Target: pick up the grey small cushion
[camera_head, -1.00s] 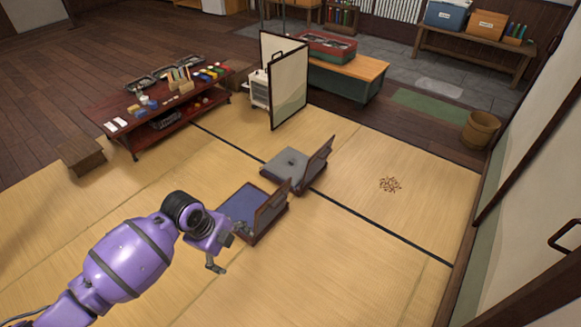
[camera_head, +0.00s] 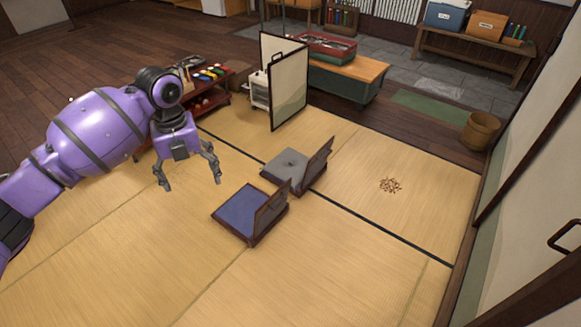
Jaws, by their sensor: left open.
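The grey small cushion (camera_head: 287,165) lies on the seat of the farther legless chair, just right of the picture's middle. The chair's wooden backrest (camera_head: 319,160) rises at its right side. My left gripper (camera_head: 191,184) is open and empty, with its fingers pointing down. It is in the air to the left of the grey cushion and apart from it. My right gripper is not in view.
A nearer legless chair with a blue cushion (camera_head: 240,211) sits just in front of the grey one. A folding screen (camera_head: 288,92) stands behind. Brown bits (camera_head: 390,185) lie on the tatami at right.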

